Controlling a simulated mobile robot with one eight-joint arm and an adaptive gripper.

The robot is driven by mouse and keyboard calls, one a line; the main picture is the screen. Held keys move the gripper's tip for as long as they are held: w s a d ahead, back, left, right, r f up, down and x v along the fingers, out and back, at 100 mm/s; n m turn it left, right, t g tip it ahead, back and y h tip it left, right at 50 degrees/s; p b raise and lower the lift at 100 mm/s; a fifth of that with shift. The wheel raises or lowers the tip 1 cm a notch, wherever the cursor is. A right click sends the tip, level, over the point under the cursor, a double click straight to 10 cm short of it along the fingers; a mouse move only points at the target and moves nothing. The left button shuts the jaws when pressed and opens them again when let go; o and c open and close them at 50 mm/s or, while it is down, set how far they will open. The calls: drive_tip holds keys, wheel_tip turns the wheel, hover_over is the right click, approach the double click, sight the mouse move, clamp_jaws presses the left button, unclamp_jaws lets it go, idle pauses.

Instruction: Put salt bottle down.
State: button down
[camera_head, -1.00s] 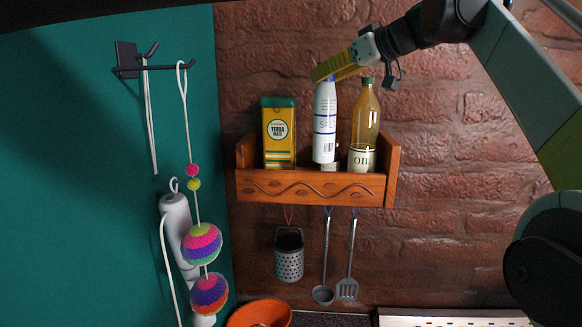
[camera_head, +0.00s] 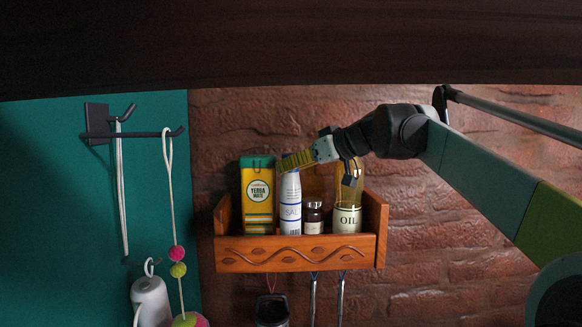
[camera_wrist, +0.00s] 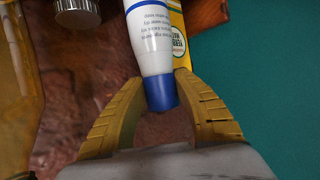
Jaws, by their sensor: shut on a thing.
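My gripper (camera_head: 284,163) reaches in from the right at the bottle's top. In the wrist view, the yellow fingers of my gripper (camera_wrist: 158,80) are on either side of the bottle's blue cap (camera_wrist: 161,92), shut on the bottle; its white body (camera_wrist: 152,40) extends away between them.
The yerba mate box (camera_head: 258,205) is close on the bottle's left. A black hook rack (camera_head: 130,133) hangs on the green wall. Utensils hang below the shelf.

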drive_tip(key=c, duration=1)
unclamp_jaws()
drive_tip(key=shift+s+d+r, duration=0.1)
drive_tip(key=v, duration=0.7)
drive_tip(key=shift+r+b, duration=0.1)
drive_tip(key=shift+b, duration=0.2)
drive_tip(key=shift+s, duration=0.1)
